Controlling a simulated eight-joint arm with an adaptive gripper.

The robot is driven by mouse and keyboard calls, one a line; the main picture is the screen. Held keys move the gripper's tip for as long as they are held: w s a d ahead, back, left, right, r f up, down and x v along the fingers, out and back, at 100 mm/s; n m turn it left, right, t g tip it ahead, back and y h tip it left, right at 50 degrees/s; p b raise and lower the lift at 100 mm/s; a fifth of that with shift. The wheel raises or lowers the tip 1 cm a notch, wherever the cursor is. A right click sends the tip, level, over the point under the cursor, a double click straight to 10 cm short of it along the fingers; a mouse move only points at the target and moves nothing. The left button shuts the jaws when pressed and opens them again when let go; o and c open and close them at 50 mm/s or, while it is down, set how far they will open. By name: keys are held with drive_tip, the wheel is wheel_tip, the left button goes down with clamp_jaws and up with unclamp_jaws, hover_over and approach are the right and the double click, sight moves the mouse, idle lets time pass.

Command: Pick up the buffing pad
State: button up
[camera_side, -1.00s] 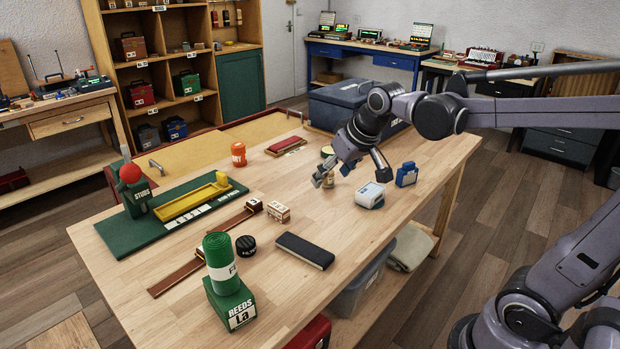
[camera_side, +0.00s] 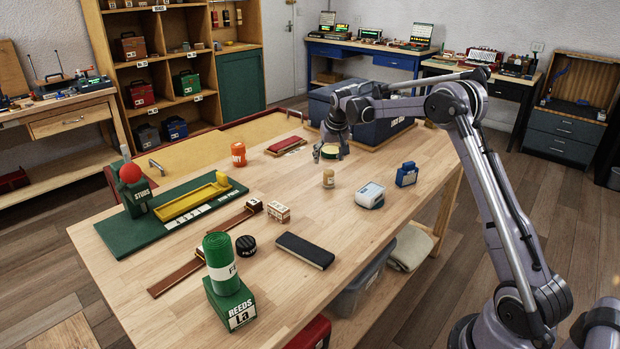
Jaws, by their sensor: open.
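A low round disc (camera_side: 330,154) with a pale yellowish top and a dark rim lies near the back of the wooden workbench; it looks most like the buffing pad, though no label shows. My gripper (camera_side: 331,151) is open and pointing down over it, one finger at its left side and one at its right. The gripper hides part of the disc. I cannot tell whether the fingers touch it.
A small tan bottle (camera_side: 328,178) stands just in front of the disc. A red flat block (camera_side: 287,145) and an orange jar (camera_side: 238,154) are left. A big blue case (camera_side: 372,122) stands behind.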

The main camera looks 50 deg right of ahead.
sight(330, 172)
drive_tip(key=x, duration=0.3)
drive_tip(key=d+x, duration=0.1)
drive_tip(key=x, duration=0.3)
drive_tip(key=shift+s+d+f, duration=0.1)
drive_tip(key=shift+d, duration=0.05)
drive_tip(key=shift+d+x, duration=0.2)
drive_tip(key=shift+x, duration=2.4)
drive_tip(key=shift+s, duration=0.15)
drive_tip(key=c, duration=1.1)
